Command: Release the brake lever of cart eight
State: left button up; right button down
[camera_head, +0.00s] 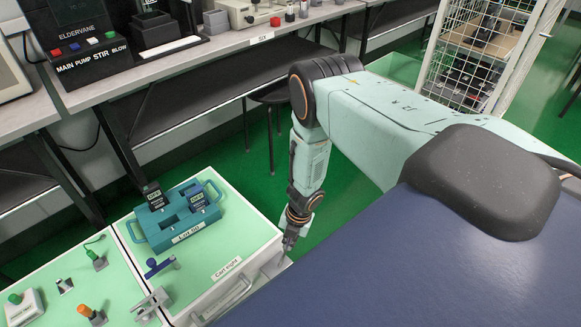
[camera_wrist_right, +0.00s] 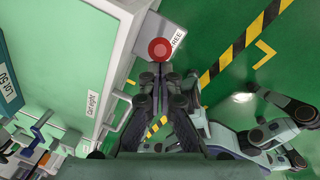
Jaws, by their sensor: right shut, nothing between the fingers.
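Cart eight (camera_head: 206,298) is a pale green-topped cart with a "Cart eight" label at its front edge. Its side and top also show in the right wrist view (camera_wrist_right: 88,60). A round red knob, the brake lever's end (camera_wrist_right: 161,50), sits in front of a grey plate marked "FREE" (camera_wrist_right: 178,38); the rest of the lever is hidden. My right gripper (camera_head: 289,241) points down beside the cart's right corner. In the wrist view its shut, empty fingers (camera_wrist_right: 161,78) lie just below the red knob; whether they touch it I cannot tell. My left gripper is not in view.
A teal tray (camera_head: 160,235) with handheld testers stands on the cart. A cart handle (camera_head: 236,292) juts from the front side. Benches with equipment (camera_head: 140,70) run along the back. Green floor (camera_head: 255,170) with yellow-black tape (camera_wrist_right: 235,55) is clear beside the cart.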

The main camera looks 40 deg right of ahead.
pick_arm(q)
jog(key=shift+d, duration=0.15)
pick_arm(e)
jog(key=shift+d, duration=0.2)
jog(key=shift+w+d, duration=0.1)
jog(key=shift+d, duration=0.15)
dwell(0.4)
jog(key=shift+a+r, duration=0.1)
